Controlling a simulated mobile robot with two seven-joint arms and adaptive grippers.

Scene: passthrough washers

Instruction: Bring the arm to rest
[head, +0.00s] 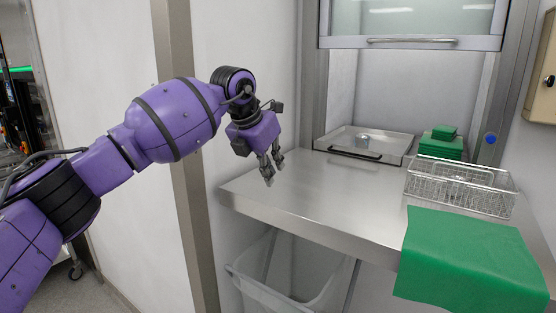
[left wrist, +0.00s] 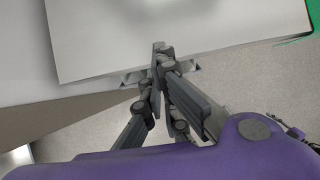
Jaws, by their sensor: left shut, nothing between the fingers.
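My left arm, purple with black bands, reaches in from the left in the head view. Its left gripper (head: 270,177) hangs down near the left end of the steel counter (head: 310,190), with its fingers pointing downward. The fingers show close together and empty in the left wrist view (left wrist: 160,55), in front of the counter's edge. My right arm and gripper are in neither view.
On the counter stand a steel tray (head: 399,141) with a black handle, green folded cloths (head: 441,148), a wire basket (head: 440,193) and a green cloth (head: 470,260) over the front edge. A pale bin (head: 262,290) stands below. A raised hatch (head: 415,22) hangs behind.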

